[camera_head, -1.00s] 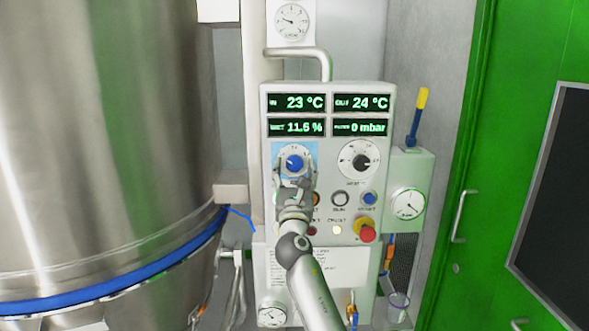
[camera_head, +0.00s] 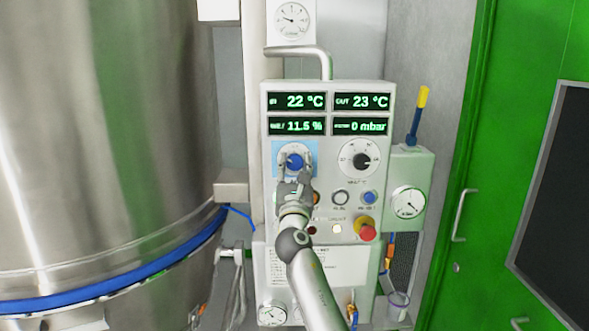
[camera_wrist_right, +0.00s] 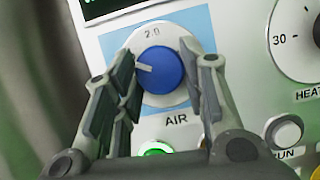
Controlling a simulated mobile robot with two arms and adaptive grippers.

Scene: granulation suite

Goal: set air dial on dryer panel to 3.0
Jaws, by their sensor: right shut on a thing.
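The blue air dial (camera_head: 294,162) sits on a light blue patch at the upper left of the dryer panel (camera_head: 328,204). My right gripper (camera_head: 295,160) comes from below, with its two fingers around the dial, shut on it. In the right wrist view the blue dial (camera_wrist_right: 160,71) shows between the fingers (camera_wrist_right: 163,82). Its white pointer mark points left and slightly up. "2.0" is printed above it and "AIR" below; other scale figures cannot be read. My left gripper is not in view.
Right of the air dial is the heat dial (camera_head: 360,160). Below are push buttons, including a blue one (camera_head: 369,198), and a red emergency stop (camera_head: 367,233). Green displays (camera_head: 298,102) are above. A steel vessel (camera_head: 105,150) stands left and a green door (camera_head: 500,190) right.

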